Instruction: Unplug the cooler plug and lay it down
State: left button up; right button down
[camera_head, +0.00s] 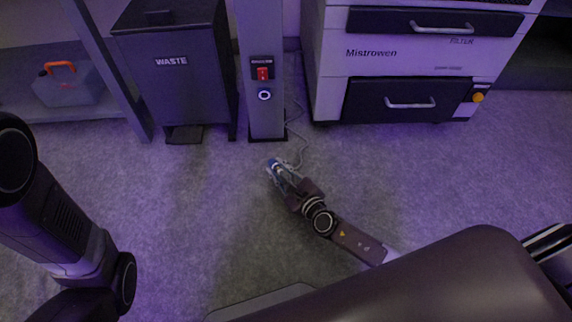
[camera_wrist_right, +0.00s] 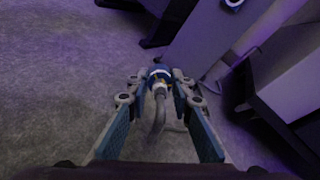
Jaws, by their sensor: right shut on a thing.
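The cooler plug (camera_head: 272,163) is a small blue piece at the tips of my right gripper (camera_head: 279,171), in front of the grey post. In the right wrist view the blue plug (camera_wrist_right: 160,72) sits between the fingertips (camera_wrist_right: 160,86), which are shut on it. A grey cable (camera_wrist_right: 159,112) runs back from it between the fingers. The plug is apart from the round socket (camera_head: 264,96) on the post, below a red switch (camera_head: 263,73). How high the plug is above the floor is hard to tell. My left arm shows at the left, but its gripper is out of view.
The grey post (camera_head: 266,118) stands between a dark waste bin (camera_head: 178,90) and a white cabinet (camera_head: 352,85) with dark drawers. A thin cable (camera_head: 302,143) hangs by the post to the floor. A toolbox (camera_head: 70,87) sits at the left. Carpet (camera_head: 200,190) around the gripper is clear.

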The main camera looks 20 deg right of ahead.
jog(key=shift+f+b, duration=3.35)
jog(key=shift+f, duration=0.1)
jog(key=c, duration=1.6)
grip_release()
jog(key=v, duration=1.2)
jog(key=shift+r, duration=0.1)
